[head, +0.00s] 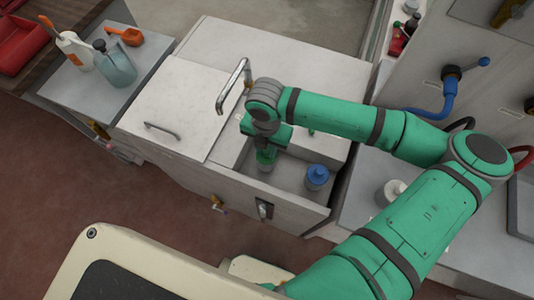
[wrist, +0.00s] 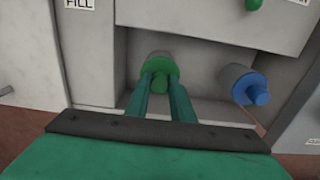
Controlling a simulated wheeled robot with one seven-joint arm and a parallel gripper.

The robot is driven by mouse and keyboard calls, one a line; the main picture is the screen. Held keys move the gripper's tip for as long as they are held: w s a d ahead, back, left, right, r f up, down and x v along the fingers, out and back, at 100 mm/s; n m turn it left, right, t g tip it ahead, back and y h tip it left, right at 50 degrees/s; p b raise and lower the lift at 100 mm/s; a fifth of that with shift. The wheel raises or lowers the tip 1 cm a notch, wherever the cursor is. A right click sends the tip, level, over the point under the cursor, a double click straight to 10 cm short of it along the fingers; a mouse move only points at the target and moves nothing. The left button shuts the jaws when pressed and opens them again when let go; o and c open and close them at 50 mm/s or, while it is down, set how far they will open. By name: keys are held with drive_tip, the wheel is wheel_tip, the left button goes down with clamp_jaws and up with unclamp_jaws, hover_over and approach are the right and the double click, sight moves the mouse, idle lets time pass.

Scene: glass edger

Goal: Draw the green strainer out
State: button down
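The green strainer (wrist: 158,66) has a pale body and a green top with a knob. It sits in the open sunken compartment of the white counter, and its green top shows in the head view (head: 266,159). My gripper (wrist: 159,82) points down at it, with one finger on each side of the green knob. The fingers are very close to the knob, but I cannot tell whether they press on it. The strainer's lower part is hidden.
A blue strainer (head: 317,176) stands to the right in the same compartment. The compartment's front wall (head: 262,197) is close to the green strainer. A closed white lid (head: 178,105) lies to the left.

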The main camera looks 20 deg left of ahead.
drive_tip(key=shift+r, duration=0.7)
idle(0.6)
drive_tip(key=shift+r, duration=3.6)
wheel_tip(320, 180, up, 4)
